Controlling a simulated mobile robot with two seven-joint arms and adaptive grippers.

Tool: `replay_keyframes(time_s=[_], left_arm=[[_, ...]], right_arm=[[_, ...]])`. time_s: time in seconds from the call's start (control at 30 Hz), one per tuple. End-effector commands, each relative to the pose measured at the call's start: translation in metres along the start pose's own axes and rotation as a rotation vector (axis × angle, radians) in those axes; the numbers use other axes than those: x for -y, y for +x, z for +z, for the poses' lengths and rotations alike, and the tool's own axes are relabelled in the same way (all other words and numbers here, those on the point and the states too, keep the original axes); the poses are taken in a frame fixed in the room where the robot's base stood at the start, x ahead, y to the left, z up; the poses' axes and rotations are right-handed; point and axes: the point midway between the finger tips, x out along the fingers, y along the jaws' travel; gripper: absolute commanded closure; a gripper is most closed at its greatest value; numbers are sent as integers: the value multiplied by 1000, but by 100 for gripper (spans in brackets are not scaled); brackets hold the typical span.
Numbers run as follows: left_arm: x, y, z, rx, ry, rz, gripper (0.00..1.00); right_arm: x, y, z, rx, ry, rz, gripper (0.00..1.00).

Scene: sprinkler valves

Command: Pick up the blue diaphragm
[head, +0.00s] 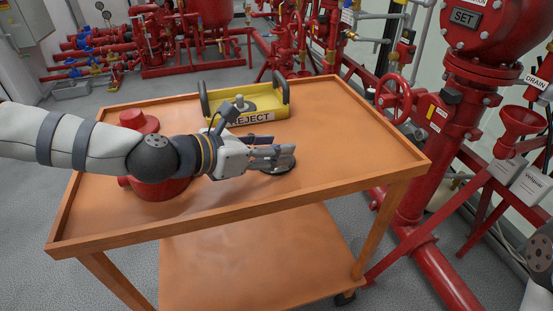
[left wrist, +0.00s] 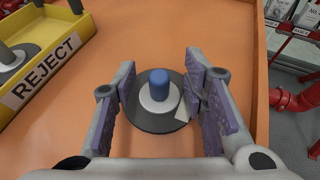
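The blue diaphragm (left wrist: 160,79) lies on the table as a dark round disc with a white hub and a blue knob standing up. In the head view its dark disc (head: 279,167) shows partly below my left fingers, which hide the knob. My left gripper (head: 278,153) is open, with its purple-grey pads on either side of the hub and knob in the left wrist view (left wrist: 161,96). I see gaps between both pads and the knob. A small pale tag lies at the disc's right side. My right gripper is out of view.
A yellow REJECT tray (head: 273,113) with dark handles stands behind, holding a disc with a grey knob (head: 240,103). Red valve parts (head: 157,188) sit left, partly behind my arm. The orange table (head: 350,135) has a raised rim and is clear on the right.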

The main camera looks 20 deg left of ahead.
Motion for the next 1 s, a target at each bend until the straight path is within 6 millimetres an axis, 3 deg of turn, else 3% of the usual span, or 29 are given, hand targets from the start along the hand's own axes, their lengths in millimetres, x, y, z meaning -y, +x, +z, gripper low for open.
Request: replay_keyframes(time_s=[0.1,0.3,0.47,0.83,1.0], left_arm=[[0,10,0,1,-1,0,61],[0,10,2,2,0,0,63],[0,10,2,2,0,0,99],[0,9,3,2,1,1,100],[0,0,27,9,6,1,100]], right_arm=[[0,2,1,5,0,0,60],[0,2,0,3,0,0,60],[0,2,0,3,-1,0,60],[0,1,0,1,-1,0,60],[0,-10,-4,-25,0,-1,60]])
